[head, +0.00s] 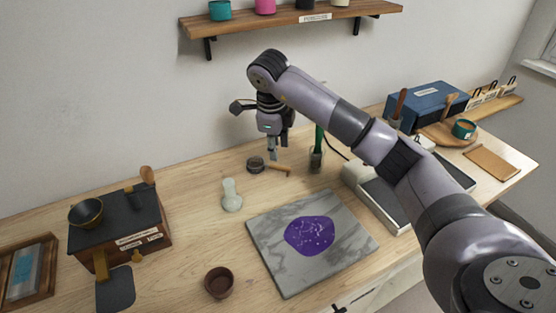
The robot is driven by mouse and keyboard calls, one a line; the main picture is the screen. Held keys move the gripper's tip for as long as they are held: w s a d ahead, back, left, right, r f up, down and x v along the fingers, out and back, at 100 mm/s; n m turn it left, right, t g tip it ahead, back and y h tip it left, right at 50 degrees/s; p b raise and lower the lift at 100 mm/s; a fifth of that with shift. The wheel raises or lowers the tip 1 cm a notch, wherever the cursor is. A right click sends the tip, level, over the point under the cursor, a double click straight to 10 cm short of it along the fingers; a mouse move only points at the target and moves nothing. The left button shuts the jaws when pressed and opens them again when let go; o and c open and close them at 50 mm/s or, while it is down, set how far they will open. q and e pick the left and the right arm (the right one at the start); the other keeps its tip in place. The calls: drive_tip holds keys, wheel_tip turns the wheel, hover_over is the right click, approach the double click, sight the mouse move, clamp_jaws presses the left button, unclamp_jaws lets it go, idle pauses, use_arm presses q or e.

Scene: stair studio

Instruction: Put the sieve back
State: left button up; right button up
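What looks like the small sieve (256,163), a dark round cup with a light wooden handle (281,170), lies on the wooden worktop behind the marble slab. My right gripper (272,154) points down just above and behind the handle, apart from it as far as I can see. Its fingers look close together and seen side-on, so their opening is unclear. Nothing is visibly held. My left gripper is not in view.
A marble slab (276,273) bears a purple sheet. A pale pestle-like piece (231,196), a brown cup (219,283) and a dark-topped box (130,212) with a bowl (86,212) stand left. A green-handled brush (318,150) stands right of the gripper. A shelf (290,20) hangs above.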

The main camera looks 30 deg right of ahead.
drive_tip(key=shift+v, duration=2)
